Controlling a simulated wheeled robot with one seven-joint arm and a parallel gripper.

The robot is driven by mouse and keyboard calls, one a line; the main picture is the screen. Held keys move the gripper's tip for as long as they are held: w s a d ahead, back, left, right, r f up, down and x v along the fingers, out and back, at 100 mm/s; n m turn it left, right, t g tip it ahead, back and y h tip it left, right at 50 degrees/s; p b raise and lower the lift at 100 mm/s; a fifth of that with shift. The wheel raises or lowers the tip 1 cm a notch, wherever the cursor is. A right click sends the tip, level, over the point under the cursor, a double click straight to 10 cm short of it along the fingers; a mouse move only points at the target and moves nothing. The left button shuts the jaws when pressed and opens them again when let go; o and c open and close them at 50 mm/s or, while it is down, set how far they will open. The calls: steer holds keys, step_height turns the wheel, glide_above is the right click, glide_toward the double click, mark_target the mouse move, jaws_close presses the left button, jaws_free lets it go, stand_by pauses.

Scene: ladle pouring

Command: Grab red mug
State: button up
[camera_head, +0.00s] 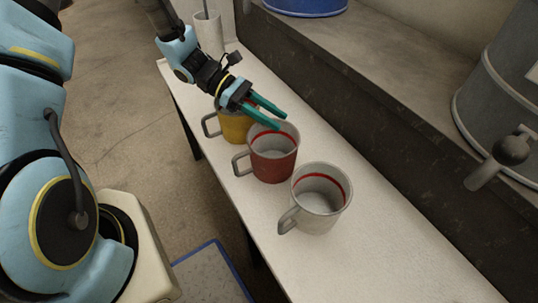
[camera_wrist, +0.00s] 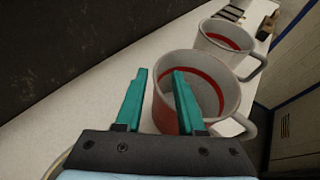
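The red mug (camera_head: 273,160) stands upright on the white table, between a yellow mug and a white mug, with its handle toward the left. In the wrist view its red side (camera_wrist: 163,115), pale inside and red inner band show beyond the fingers. My gripper (camera_head: 281,119) is open, with two green fingers apart. In the head view the fingers reach over the yellow mug toward the red mug's far rim. In the wrist view the right finger of my gripper (camera_wrist: 158,72) overlaps the mug's opening and the left finger lies outside it. I cannot tell whether either touches the mug.
The yellow mug (camera_head: 234,124) stands beneath my gripper, partly hidden. The white mug (camera_head: 318,200) with a red inner band stands nearer the camera. A white cup (camera_head: 208,34) is at the table's far end. A dark stone ledge (camera_head: 400,140) runs along the right. The near table (camera_head: 390,255) is clear.

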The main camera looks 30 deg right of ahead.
jaws_close()
steer(key=shift+f, duration=0.1)
stand_by(1.3)
